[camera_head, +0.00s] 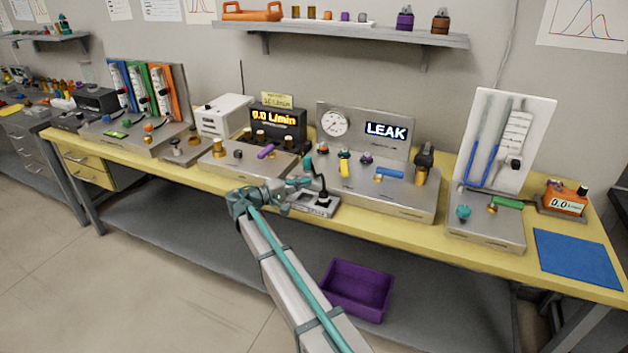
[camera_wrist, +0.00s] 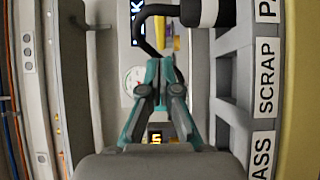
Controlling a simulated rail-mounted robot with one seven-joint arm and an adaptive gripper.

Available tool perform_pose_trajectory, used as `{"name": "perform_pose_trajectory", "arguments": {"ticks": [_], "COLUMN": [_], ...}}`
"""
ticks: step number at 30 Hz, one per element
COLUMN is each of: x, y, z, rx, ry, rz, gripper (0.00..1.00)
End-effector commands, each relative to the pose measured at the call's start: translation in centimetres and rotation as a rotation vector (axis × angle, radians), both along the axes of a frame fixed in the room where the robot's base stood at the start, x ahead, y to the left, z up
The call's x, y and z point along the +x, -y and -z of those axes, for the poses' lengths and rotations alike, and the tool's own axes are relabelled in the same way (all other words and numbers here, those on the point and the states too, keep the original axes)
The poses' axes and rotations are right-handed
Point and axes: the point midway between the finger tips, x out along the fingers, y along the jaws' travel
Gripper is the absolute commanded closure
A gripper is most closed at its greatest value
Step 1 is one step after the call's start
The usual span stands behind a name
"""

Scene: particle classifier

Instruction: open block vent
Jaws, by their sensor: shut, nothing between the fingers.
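The metal test block (camera_head: 375,200) stands on the yellow bench at centre right, with a round gauge (camera_head: 335,122) and a lit "LEAK" display (camera_head: 386,131) on its back panel. On its top are a yellow lever (camera_head: 344,169), a blue lever (camera_head: 389,174) and several small knobs and fittings. I cannot tell which one is the vent. My gripper (camera_head: 306,182) is at the block's front left, fingers shut and empty. In the wrist view the closed teal fingers (camera_wrist: 160,64) point toward the gauge (camera_wrist: 134,78) and "LEAK" display (camera_wrist: 137,22). Contact with anything is not clear.
A black hose (camera_head: 319,176) with a dark end stands beside my gripper, over a small labelled tray (camera_head: 318,207). A flow unit (camera_head: 275,128) reading 0.0 L/min is at left. A manometer board (camera_head: 502,140) stands at right. A purple bin (camera_head: 357,290) is below.

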Motion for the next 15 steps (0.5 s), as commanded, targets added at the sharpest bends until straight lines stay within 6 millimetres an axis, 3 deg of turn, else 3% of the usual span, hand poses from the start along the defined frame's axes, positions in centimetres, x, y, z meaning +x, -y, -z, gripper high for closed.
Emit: {"name": "perform_pose_trajectory", "arguments": {"ticks": [6, 15], "x": [-1.07, -1.13], "y": [-1.17, -1.28], "z": [-0.01, -0.04], "rx": [0.0, 0.0], "ry": [0.0, 0.0], "rz": [0.0, 0.001], "gripper": [1.0, 1.0]}}
